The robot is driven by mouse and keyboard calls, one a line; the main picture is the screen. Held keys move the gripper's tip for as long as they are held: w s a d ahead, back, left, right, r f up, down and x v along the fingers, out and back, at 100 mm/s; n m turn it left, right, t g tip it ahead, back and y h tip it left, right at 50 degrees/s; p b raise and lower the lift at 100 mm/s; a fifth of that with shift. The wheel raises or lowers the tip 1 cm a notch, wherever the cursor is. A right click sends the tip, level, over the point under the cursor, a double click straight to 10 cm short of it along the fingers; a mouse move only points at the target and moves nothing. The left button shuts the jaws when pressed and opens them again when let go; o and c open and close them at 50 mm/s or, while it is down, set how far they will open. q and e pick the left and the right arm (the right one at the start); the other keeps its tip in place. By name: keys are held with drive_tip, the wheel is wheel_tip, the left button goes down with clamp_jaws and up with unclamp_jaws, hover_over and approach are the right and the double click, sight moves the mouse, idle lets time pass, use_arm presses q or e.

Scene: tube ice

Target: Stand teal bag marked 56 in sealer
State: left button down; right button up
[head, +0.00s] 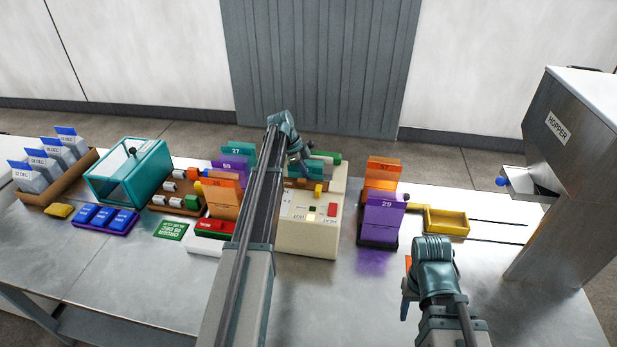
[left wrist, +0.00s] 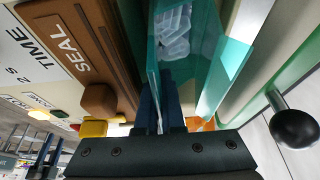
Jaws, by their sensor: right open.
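A teal bag (head: 322,163) of clear ice tubes stands upright in the slot of the cream sealer (head: 308,238). Its number is not readable. In the left wrist view the teal bag (left wrist: 190,62) sits between the brown SEAL bar (left wrist: 82,45) and a pale green-edged part on the other side. My left gripper (head: 303,170) reaches over the sealer from the front; in the left wrist view its fingers (left wrist: 160,108) are close together on the bag's near edge. My right gripper (head: 405,302) is open and empty at the table's front right.
Orange and purple bags (head: 385,215) stand right of the sealer. Teal 27 (head: 237,149), purple and orange bags stand on its left. A yellow tray (head: 447,222) and the hopper (head: 560,128) are at right. The front table is mostly clear.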

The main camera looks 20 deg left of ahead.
use_arm(q)
drive_tip(key=shift+s+d, duration=0.15)
drive_tip(key=shift+s, duration=0.25)
idle(0.3)
drive_tip(key=c, duration=1)
unclamp_jaws()
drive_tip(key=shift+o, duration=0.2)
drive_tip(key=shift+s, duration=0.1)
drive_tip(key=shift+c, duration=1.1)
drive_tip(key=shift+o, duration=0.5)
